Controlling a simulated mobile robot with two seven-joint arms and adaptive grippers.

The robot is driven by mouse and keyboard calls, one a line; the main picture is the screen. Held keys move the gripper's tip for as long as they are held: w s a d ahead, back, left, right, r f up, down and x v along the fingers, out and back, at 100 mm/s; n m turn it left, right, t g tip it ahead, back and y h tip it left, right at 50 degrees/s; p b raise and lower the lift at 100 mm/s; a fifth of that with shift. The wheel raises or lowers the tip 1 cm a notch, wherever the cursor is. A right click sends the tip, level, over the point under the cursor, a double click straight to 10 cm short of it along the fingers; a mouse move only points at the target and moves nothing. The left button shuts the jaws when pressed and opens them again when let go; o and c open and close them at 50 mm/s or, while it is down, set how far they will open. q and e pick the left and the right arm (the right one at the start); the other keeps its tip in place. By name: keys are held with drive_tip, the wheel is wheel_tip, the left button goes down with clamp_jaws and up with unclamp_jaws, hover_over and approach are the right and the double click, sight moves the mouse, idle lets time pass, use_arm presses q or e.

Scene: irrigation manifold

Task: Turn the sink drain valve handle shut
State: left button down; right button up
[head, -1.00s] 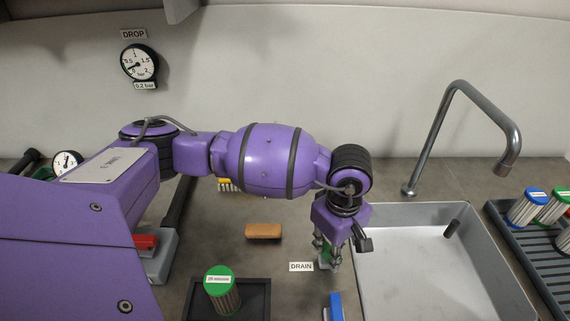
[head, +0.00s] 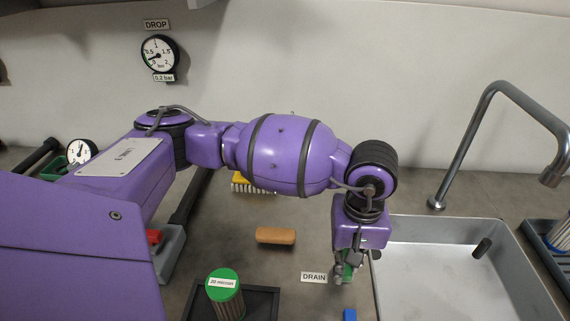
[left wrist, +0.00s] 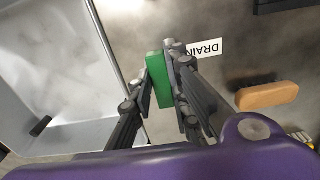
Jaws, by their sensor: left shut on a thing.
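The sink drain valve handle is a green bar (head: 349,268), right of the DRAIN label (head: 314,277) and just left of the sink (head: 440,270). My left gripper (head: 346,268) points down at it and partly hides it in the head view. In the left wrist view the green handle (left wrist: 159,80) sits between the fingers of my left gripper (left wrist: 158,88), which are shut on it. The valve body below is hidden. My right gripper is in neither view.
A tan block (head: 276,235) lies on the counter. A green-topped filter (head: 225,294) stands in a dark tray at the front. A faucet (head: 480,130) rises behind the sink. A DROP gauge (head: 160,54) hangs on the wall.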

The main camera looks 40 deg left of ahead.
use_arm(q)
drive_tip(key=shift+w+r, duration=0.1)
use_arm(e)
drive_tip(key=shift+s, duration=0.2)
use_arm(q)
drive_tip(key=c, duration=1.9)
unclamp_jaws()
drive_tip(key=shift+o, duration=1.2)
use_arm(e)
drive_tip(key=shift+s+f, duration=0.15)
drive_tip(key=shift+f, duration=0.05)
use_arm(q)
drive_tip(key=shift+r, duration=0.1)
wheel_tip(320, 180, up, 12)
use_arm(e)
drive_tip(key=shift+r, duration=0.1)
